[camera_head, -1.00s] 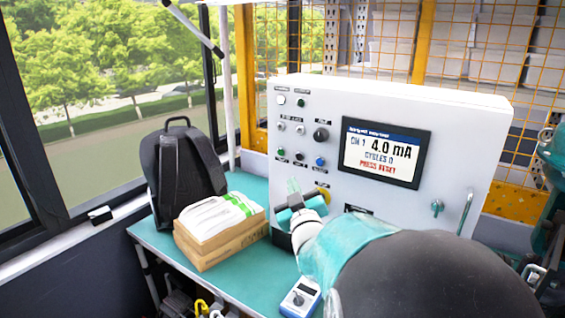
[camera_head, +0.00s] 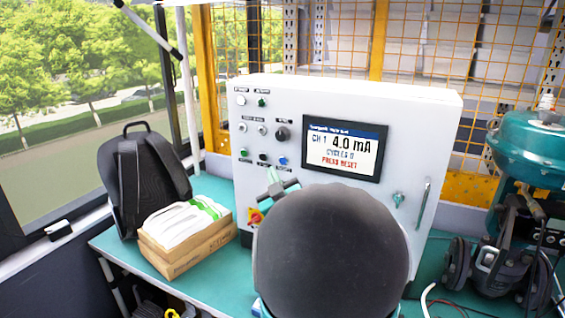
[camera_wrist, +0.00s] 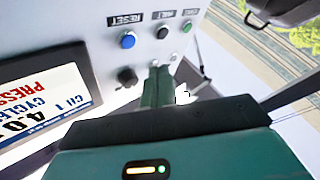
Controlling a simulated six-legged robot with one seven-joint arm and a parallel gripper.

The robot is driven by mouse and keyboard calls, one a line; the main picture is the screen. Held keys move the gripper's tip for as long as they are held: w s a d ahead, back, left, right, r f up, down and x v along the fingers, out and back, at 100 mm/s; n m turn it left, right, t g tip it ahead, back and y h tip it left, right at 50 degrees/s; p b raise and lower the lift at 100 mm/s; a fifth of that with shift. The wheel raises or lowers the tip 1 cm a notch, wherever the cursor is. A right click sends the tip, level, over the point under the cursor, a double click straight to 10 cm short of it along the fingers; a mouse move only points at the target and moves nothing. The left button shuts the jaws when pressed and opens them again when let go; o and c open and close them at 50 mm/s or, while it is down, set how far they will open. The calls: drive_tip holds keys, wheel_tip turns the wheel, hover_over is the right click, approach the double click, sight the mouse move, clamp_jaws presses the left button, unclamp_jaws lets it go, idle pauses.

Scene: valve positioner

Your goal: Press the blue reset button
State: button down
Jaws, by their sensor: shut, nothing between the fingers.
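The blue reset button (camera_head: 282,160) sits on the light grey cabinet front (camera_head: 408,125), at the right end of the lower button row. In the wrist view the blue button (camera_wrist: 127,40) is beside its RESET label, clear of the fingers. My gripper (camera_head: 272,174) is in front of the cabinet, just below and left of the button in the head view. In the wrist view my gripper (camera_wrist: 159,72) has its green fingers shut and empty, beside a black knob (camera_wrist: 127,76). I cannot tell how far the tips are from the panel. The screen (camera_head: 346,147) reads 4.0 mA and PRESS RESET.
A red-and-yellow switch (camera_head: 256,216) is low on the cabinet. A black backpack (camera_head: 148,180) and a cardboard box (camera_head: 187,247) stand on the teal bench (camera_head: 115,245) at left. A teal valve actuator (camera_head: 522,145) stands at right. A handle (camera_head: 423,205) sticks out from the cabinet.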

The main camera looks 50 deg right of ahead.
drive_tip(key=shift+w+d, duration=0.25)
drive_tip(key=shift+d, duration=0.65)
drive_tip(key=shift+w+d, duration=0.25)
drive_tip(key=shift+d, duration=0.65)
idle(0.6)
drive_tip(key=shift+w+d, duration=0.1)
drive_tip(key=shift+d, duration=0.3)
drive_tip(key=shift+w+d, duration=0.1)
drive_tip(key=shift+d, duration=0.25)
idle(0.6)
drive_tip(key=shift+a, duration=0.15)
drive_tip(key=shift+s+a, duration=0.2)
drive_tip(key=shift+a, duration=0.4)
drive_tip(key=a, duration=0.2)
drive_tip(key=s+a, duration=0.1)
drive_tip(key=a, duration=0.2)
drive_tip(key=shift+s, duration=0.2)
